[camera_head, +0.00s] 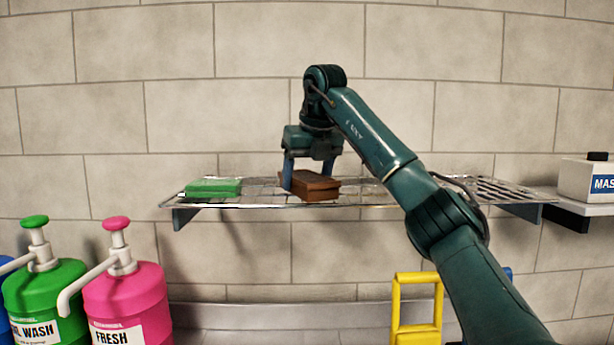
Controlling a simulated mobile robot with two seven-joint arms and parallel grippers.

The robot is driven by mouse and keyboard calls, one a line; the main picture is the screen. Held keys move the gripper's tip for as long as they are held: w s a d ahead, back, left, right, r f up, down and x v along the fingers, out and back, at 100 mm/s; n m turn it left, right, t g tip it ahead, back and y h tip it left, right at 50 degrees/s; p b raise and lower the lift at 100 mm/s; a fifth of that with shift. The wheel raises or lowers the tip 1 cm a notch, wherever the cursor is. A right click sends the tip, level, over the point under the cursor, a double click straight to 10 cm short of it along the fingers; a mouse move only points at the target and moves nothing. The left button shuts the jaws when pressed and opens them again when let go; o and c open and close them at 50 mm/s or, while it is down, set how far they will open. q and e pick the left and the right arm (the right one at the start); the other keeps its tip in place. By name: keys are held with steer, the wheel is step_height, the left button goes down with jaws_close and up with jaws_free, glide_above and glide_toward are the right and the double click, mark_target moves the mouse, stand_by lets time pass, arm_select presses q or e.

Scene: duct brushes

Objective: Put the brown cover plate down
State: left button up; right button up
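The brown cover plate (318,190) looks like a flat reddish-brown block. It lies level at the front middle of the wire shelf (245,200) and appears to rest on it. My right gripper (308,176) points down at the plate, with one blue finger at its left side and the other behind it. The fingers stand apart with the plate between them. I cannot tell whether they press on it. The far finger's tip is hidden behind the plate. My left gripper is not in view.
A green block (214,187) lies on the shelf's left end. The right part of the shelf is bare. Green (43,285) and pink (124,300) pump bottles stand below left. A yellow frame (416,305) is below the shelf, and a white box (588,180) is at far right.

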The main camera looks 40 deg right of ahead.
steer(key=o, duration=1)
steer(key=v, duration=1.2)
